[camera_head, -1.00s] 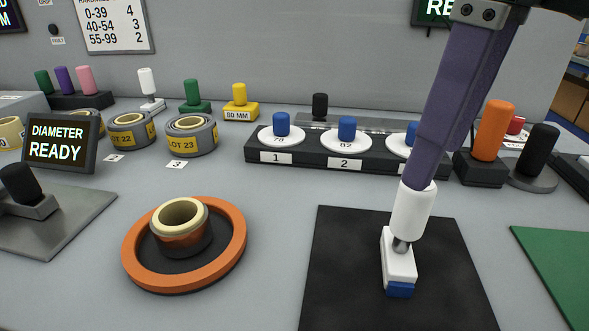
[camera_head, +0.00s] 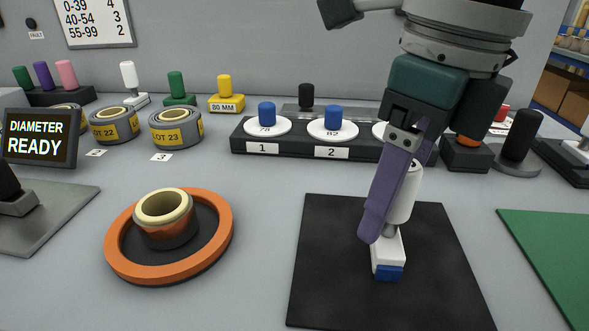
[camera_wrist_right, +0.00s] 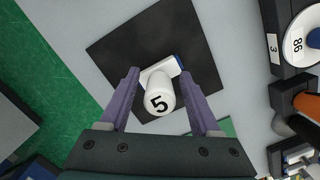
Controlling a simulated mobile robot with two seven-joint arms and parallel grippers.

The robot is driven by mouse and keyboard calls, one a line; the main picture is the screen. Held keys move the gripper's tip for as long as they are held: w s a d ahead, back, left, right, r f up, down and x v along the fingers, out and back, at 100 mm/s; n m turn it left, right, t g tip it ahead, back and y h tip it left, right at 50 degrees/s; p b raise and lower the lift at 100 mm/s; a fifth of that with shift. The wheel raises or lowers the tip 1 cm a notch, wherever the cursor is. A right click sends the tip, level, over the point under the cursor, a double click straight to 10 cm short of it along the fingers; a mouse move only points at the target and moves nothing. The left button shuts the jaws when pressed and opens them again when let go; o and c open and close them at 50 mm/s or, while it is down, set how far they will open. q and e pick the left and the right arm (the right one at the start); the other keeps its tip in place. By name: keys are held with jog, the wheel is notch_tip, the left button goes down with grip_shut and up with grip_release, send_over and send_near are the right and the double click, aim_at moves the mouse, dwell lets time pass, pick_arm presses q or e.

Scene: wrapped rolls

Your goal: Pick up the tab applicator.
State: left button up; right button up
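The tab applicator, as I take it, is a white upright handle (camera_head: 405,195) on a white foot with a blue end (camera_head: 390,273). It stands on a black mat (camera_head: 330,290) in the head view. In the right wrist view its round white top (camera_wrist_right: 160,97) is marked 5. My right gripper (camera_wrist_right: 160,75) is open, its two purple fingers on either side of the handle with gaps showing. In the head view the right gripper (camera_head: 384,228) reaches down from above; one finger partly hides the handle. My left gripper is not in view.
A black rack (camera_head: 290,145) with numbered white discs and blue knobs stands behind the mat. An orange ring (camera_head: 118,240) holding a roll lies to the left. A green mat (camera_head: 555,255) lies to the right. An orange-handled item (camera_head: 467,140) is partly hidden behind my gripper.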

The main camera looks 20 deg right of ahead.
grip_shut()
dwell(0.6)
jog(key=shift+r, duration=0.1)
